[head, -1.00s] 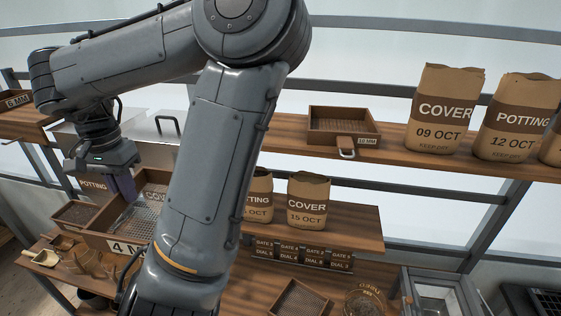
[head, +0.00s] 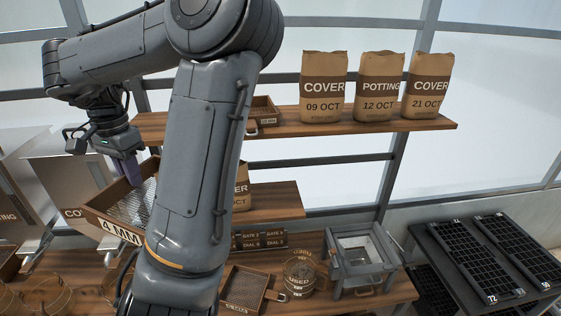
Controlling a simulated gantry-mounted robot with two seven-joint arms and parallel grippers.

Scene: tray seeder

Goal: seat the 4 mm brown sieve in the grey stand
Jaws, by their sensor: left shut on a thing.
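The 4 mm brown sieve (head: 98,208), a wooden frame with a mesh floor and a "4 MM" label on its front, hangs tilted in the air at the left of the head view. My left gripper (head: 133,172) is shut on its far side, and the contact is partly hidden. My own arm covers the sieve's right part. The grey stand (head: 366,270), a square open-topped metal frame, stands on the bench right of centre, well apart from the sieve. Its top looks empty. My right gripper is not in view.
Paper bags (head: 323,90) line the upper shelf (head: 290,131). Black seed trays (head: 466,262) lie at the right.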

